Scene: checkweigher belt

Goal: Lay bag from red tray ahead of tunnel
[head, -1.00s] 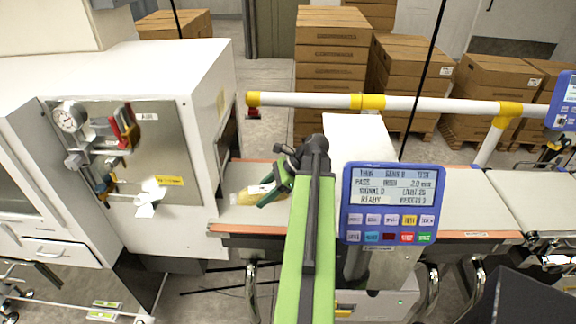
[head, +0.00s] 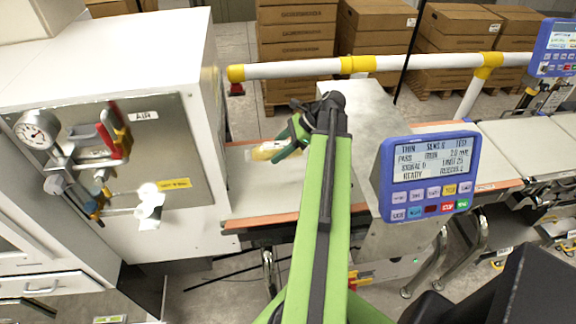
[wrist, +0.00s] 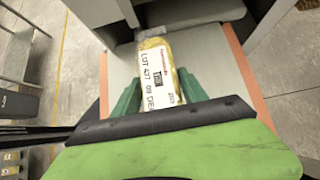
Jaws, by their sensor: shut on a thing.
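A yellow bag with a white printed label (wrist: 157,75) is between the green fingers of my gripper (wrist: 160,95) in the wrist view. In the head view the bag (head: 266,151) shows at the left of my gripper (head: 292,135), over the pale belt (head: 265,195). My gripper is shut on the bag. I cannot tell whether the bag touches the belt. The grey box housing (head: 372,110) that looks like the tunnel stands right of my gripper, partly behind my arm. No red tray shows in these frames.
A white cabinet (head: 120,60) with a gauge panel stands at the belt's left end. A blue display (head: 430,177) stands in front of the housing. A white rail with yellow joints (head: 357,65) runs behind the belt. Stacked cartons (head: 295,35) stand at the back.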

